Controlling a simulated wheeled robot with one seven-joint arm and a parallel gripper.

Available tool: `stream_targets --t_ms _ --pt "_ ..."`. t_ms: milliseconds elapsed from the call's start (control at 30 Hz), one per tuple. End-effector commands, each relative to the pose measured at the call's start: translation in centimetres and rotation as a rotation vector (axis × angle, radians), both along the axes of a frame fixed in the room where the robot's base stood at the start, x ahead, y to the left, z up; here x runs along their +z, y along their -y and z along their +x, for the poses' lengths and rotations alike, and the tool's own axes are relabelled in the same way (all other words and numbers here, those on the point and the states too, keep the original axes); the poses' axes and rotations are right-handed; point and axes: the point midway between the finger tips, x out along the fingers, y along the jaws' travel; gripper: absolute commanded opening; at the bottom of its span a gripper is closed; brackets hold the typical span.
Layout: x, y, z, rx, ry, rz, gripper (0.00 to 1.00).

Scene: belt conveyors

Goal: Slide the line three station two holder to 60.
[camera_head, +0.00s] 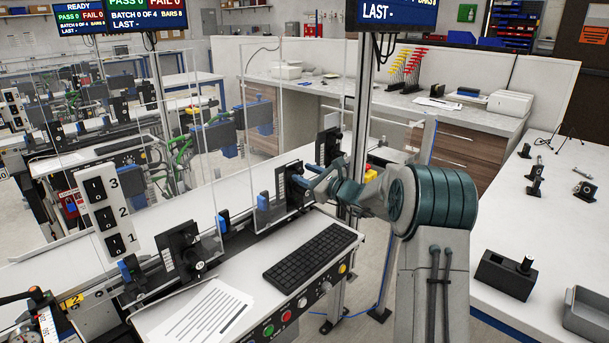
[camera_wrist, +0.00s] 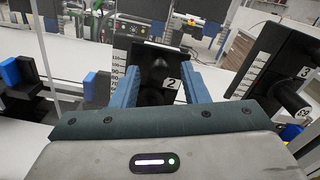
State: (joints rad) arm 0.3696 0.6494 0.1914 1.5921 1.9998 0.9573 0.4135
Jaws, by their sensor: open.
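The station two holder (camera_wrist: 152,58) is a black block with a white number scale and a "2" label. In the wrist view it stands straight ahead, and its dark knob appears between my fingers. In the head view the holder (camera_head: 286,190) is on the rail behind the keyboard, partly hidden by my gripper (camera_head: 317,182). My gripper (camera_wrist: 160,88) is open, with one blue finger on each side of the knob. I cannot tell whether they touch it. The scale's upper marks show, about 110 at the top; its lower part is hidden, so the setting is unreadable.
The holder labelled 3 (camera_wrist: 270,66) stands close on the right in the wrist view. The holder labelled 1 (camera_head: 180,252) is nearer in the head view. Clear panels (camera_head: 252,130) rise along the rail. A keyboard (camera_head: 312,255) and paper (camera_head: 205,313) lie on the front deck.

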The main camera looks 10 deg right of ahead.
Motion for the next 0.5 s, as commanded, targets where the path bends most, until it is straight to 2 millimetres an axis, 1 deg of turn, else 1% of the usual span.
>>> stream_targets --t_ms 33,300,500 --pt "-0.1 0.7 -0.7 -0.004 0.0 -0.001 0.41" --pt "-0.2 4.3 -5.7 -0.004 0.001 -0.002 0.41" --pt "-0.2 6.5 -8.7 -0.004 -0.001 -0.002 0.41"
